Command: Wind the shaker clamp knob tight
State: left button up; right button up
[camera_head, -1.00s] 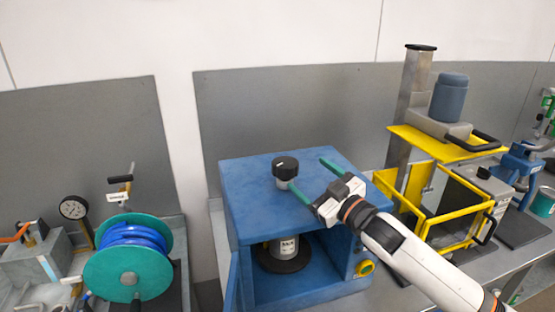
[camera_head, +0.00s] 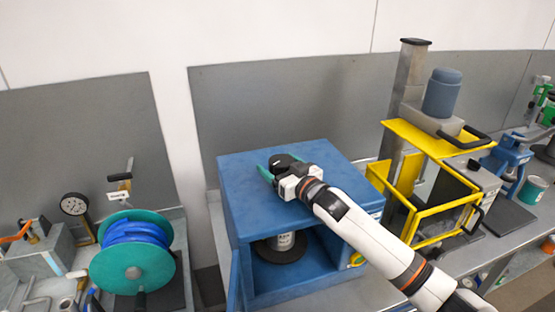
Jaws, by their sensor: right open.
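The black shaker clamp knob (camera_head: 282,161) stands on top of the blue shaker box (camera_head: 240,185). My right gripper (camera_head: 279,168) is open at the knob, with its teal fingers around it; one finger shows at the knob's left, the other is mostly hidden. I cannot tell whether the fingers touch the knob. The gripper body hides the knob's lower part and stem. Inside the box's open front, a can (camera_head: 284,241) stands on a dark round plate (camera_head: 281,252). My left gripper is not in view.
A teal reel with blue hose (camera_head: 133,272) and a pressure gauge (camera_head: 74,205) stand left of the box. A mixer with a yellow guard (camera_head: 432,238) stands close on the right. My right arm crosses the box's front right corner.

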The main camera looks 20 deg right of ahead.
jog(key=shift+w+a, duration=0.15)
jog(key=shift+w, duration=0.25)
jog(key=c, duration=1)
jog(key=shift+o, duration=0.2)
jog(key=shift+n+y, duration=0.5)
jog(key=shift+y, duration=0.1)
